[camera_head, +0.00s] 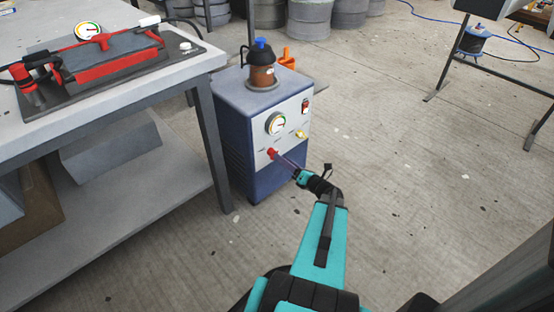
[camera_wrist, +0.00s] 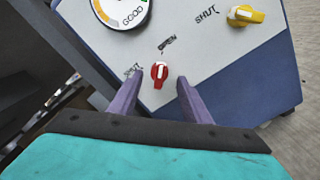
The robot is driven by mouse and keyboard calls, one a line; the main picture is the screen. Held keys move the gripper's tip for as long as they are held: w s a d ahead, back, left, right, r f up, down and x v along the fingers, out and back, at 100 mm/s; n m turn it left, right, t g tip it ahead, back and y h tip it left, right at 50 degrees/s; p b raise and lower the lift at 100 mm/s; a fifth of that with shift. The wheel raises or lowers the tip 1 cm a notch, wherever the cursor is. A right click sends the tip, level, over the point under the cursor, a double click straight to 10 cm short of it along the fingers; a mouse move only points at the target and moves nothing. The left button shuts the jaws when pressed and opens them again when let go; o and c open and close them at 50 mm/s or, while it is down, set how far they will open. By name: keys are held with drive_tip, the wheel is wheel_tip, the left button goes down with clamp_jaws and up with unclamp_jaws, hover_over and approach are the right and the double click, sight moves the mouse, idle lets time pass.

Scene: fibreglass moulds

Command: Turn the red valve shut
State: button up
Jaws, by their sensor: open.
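The red valve (camera_wrist: 159,75) is a small knob with a white mark on the pale front panel of a blue pump unit (camera_head: 262,185). Its handle stands roughly up and down in the wrist view. The word OPEN is printed just above it and SHUT to its left. The red valve also shows in the head view (camera_head: 271,153). My gripper (camera_wrist: 161,84) is open, with one purple finger on each side of the red valve and gaps between. In the head view my gripper (camera_head: 285,162) reaches the panel from the lower right.
A yellow valve (camera_wrist: 245,15) marked SHUT sits right of the red one, with a round gauge (camera_head: 276,123) above. A red switch (camera_head: 305,105) is at the panel's upper right. A workbench (camera_head: 150,80) with a red-edged mould stands close on the left. Open floor lies to the right.

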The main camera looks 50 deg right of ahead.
sight(273, 153)
drive_tip(key=shift+w+d+b, duration=0.1)
drive_tip(key=shift+w+b, duration=0.25)
drive_tip(key=shift+w, duration=1.45)
drive_tip(key=shift+c, duration=0.5)
